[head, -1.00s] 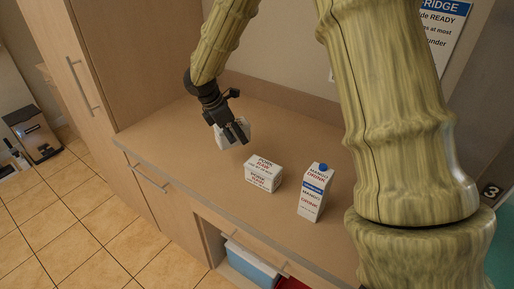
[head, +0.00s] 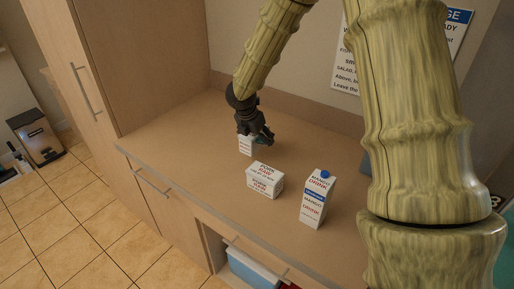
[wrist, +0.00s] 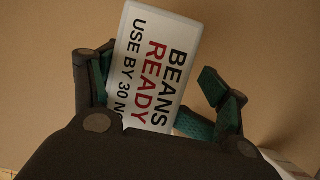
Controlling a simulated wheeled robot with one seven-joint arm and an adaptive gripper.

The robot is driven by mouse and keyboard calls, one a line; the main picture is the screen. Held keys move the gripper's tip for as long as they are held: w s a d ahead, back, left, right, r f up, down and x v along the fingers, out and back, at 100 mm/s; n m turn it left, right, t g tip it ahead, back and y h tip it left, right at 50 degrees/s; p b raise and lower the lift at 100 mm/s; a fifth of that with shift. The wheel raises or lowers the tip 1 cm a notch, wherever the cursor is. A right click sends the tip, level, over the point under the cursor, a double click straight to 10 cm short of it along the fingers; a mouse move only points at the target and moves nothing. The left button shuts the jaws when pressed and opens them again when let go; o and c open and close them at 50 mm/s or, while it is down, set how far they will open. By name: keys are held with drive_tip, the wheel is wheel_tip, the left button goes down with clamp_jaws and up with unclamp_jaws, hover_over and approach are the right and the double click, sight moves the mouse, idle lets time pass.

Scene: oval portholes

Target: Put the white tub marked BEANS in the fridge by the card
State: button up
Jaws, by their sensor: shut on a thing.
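The white tub marked BEANS READY, USE BY 30 (wrist: 150,65) sits between my gripper's fingers in the wrist view; the end of its text is cut off by a finger. In the head view the tub (head: 245,146) is small and partly hidden by my gripper (head: 258,138), at the back left of the counter. My gripper is shut on it. The tub looks nearly upright; I cannot tell whether it touches the counter. The card (head: 400,45) on the back wall is partly hidden by my arm. The fridge itself is not clearly seen.
A white PORK carton (head: 265,180) and a white MANGO DRINK carton with a blue cap (head: 318,200) stand on the counter (head: 185,135) right of the tub. A tall cabinet (head: 150,60) borders the left. A blue-and-white box (head: 252,268) sits in an opening below.

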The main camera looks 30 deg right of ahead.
sight(257, 148)
drive_tip(key=shift+f, duration=2.05)
drive_tip(key=shift+f, duration=0.15)
drive_tip(key=o, duration=1.9)
